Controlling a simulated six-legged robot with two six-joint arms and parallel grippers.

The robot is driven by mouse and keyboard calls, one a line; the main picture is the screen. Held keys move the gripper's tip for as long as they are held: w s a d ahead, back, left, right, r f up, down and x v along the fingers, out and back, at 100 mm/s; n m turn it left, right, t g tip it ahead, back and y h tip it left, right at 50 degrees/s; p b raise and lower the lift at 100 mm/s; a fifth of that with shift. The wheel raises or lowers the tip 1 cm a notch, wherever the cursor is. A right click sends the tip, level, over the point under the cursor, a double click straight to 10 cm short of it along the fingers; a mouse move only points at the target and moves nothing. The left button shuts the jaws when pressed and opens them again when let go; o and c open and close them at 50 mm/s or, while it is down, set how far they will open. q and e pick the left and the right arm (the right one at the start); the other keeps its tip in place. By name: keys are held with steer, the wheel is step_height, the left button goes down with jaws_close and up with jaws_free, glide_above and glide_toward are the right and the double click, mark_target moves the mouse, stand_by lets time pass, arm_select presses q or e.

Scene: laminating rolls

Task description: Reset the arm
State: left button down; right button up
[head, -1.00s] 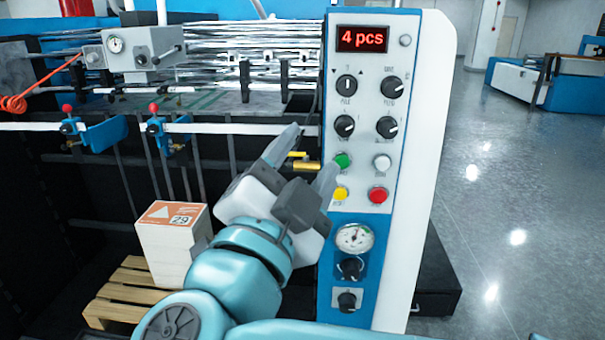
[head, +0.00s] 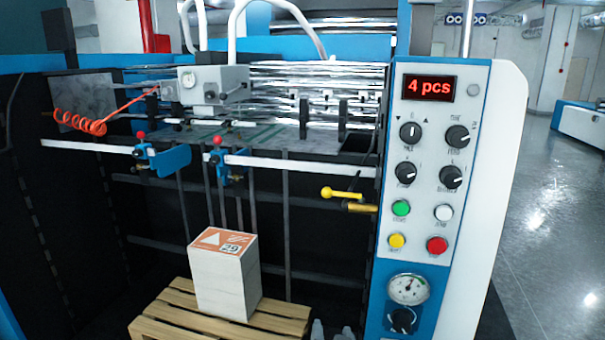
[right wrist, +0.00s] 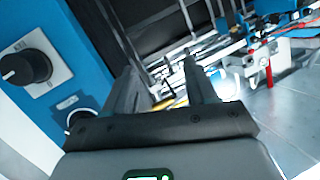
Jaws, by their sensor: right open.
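The rest of my right arm is out of the head view. My left gripper is not in view.
The control panel (head: 425,165) has a "4 pcs" display (head: 428,88), green button (head: 401,208) and red button (head: 437,245). A white carton stack (head: 222,285) stands on a wooden pallet (head: 180,325). A yellow-handled lever (head: 342,193) sticks out left of the panel. Floor is clear at right.

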steer(key=s+d+f+n+g+y, duration=0.15)
steer(key=s+f+g, duration=0.3)
steer(key=f, duration=0.55)
steer(key=s+d+f+g, duration=0.3)
steer(key=s+f, duration=0.2)
steer(key=f, duration=0.6)
steer(key=s+f+g+y, duration=0.1)
steer(key=s+f+g, duration=0.2)
steer(key=s, duration=0.6)
steer(key=s+d+f+g+y, duration=0.1)
steer(key=s+f+g, duration=0.3)
steer(key=s, duration=0.6)
step_height(320, 180, down, 3)
steer(key=shift+r, duration=0.1)
steer(key=shift+d+m, duration=0.1)
steer(key=shift+m, duration=0.15)
